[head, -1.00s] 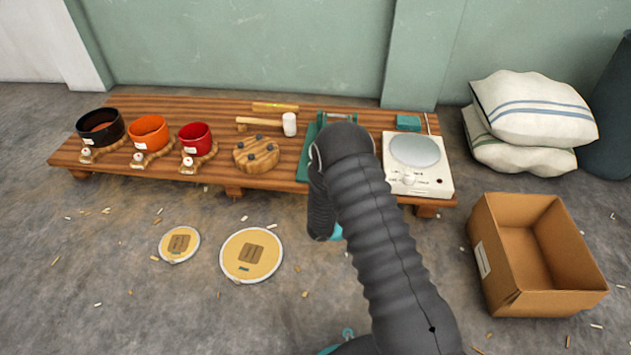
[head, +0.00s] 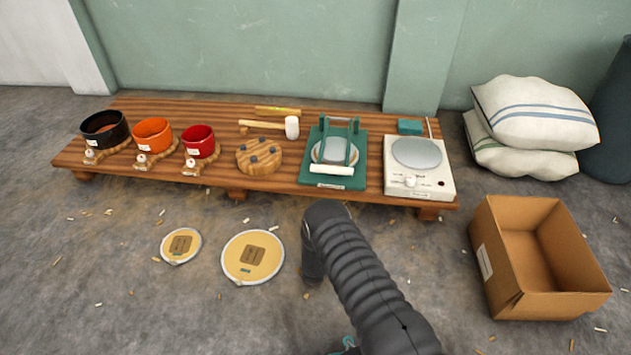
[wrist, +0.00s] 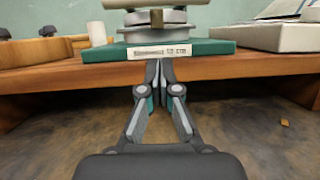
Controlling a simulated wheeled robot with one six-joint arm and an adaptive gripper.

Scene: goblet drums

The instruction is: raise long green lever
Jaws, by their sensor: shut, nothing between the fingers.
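The green press (head: 360,176) stands on the wooden bench, with a round grey plate in its middle. Its long green lever (head: 353,148) lies lowered over the plate, with a white bar handle (head: 331,170) across its front end. In the wrist view the green base (wrist: 210,47) with a white label lies just beyond my gripper (wrist: 159,62), with grey discs stacked above it. My gripper is shut and empty, its fingertips low, near the base's front edge. I cannot tell if they touch. In the head view my own arm hides the gripper.
On the bench (head: 225,188), a white appliance (head: 432,183) stands close right of the press. A round wooden block (head: 259,157) and a mallet (head: 291,127) are left. A cardboard box (head: 490,262) stands on the floor at right. Two round discs lie on the floor at left.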

